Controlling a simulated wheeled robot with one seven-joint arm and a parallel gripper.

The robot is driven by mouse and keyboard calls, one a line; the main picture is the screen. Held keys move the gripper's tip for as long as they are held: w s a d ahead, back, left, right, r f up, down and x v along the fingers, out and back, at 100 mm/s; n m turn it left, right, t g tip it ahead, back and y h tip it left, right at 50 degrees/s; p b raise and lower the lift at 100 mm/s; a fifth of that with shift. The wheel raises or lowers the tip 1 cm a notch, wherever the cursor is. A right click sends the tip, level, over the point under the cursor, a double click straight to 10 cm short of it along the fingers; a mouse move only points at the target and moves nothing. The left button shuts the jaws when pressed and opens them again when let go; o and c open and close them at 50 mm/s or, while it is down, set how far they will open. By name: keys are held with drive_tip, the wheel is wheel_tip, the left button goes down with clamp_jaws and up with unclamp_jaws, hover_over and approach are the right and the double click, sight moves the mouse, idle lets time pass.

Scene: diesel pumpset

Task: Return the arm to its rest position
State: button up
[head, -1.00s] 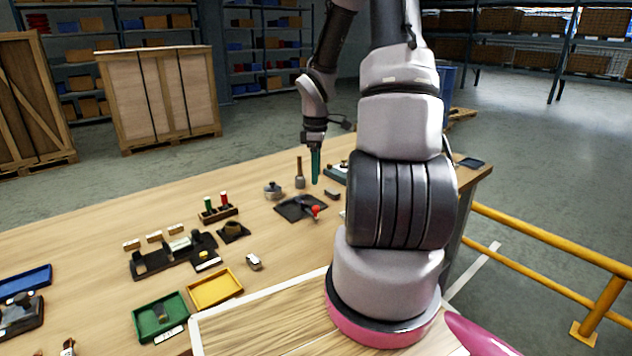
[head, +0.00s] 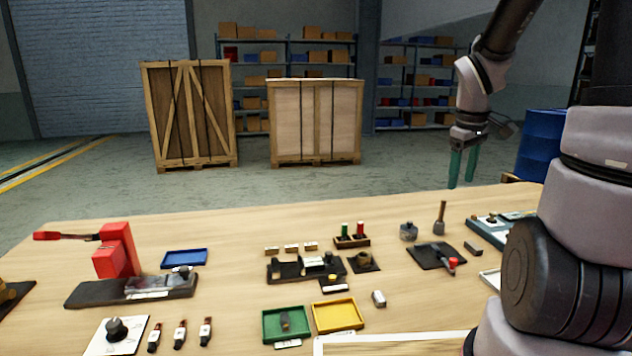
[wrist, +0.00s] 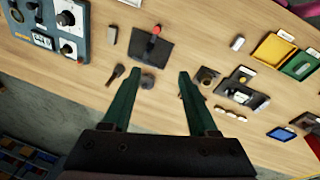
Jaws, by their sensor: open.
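My gripper (head: 462,168) hangs at the upper right of the head view with its two green fingers pointing down, above the far edge of the wooden table (head: 200,228). In the wrist view the same green fingers (wrist: 155,92) stand apart with nothing held between them. My arm rises from the right side of the head view and bends over to the gripper. A dark plate with a red-knobbed lever (head: 436,256) lies on the table below and left of the gripper; it also shows in the wrist view (wrist: 150,52).
A green tray (head: 270,326), a yellow tray (head: 350,316) and a blue tray (head: 185,258) lie on the table. A red lever press (head: 116,252) stands at left. A control panel (wrist: 45,25) shows in the wrist view. Wooden crates (head: 190,115) stand on the floor beyond.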

drive_tip(key=s+a+r+m+t+y, duration=0.1)
drive_tip(key=s+a+r+m+t, duration=0.1)
drive_tip(key=s+a+r+m, duration=0.2)
drive_tip(key=s+a+r+m+t+y, duration=0.2)
drive_tip(key=s+a+r+m, duration=0.3)
drive_tip(key=s+r, duration=0.5)
drive_tip(key=shift+a+r+t, duration=0.4)
drive_tip(key=shift+a+r, duration=0.05)
drive_tip(key=shift+r, duration=0.15)
drive_tip(key=shift+w, duration=0.1)
idle(1.7)
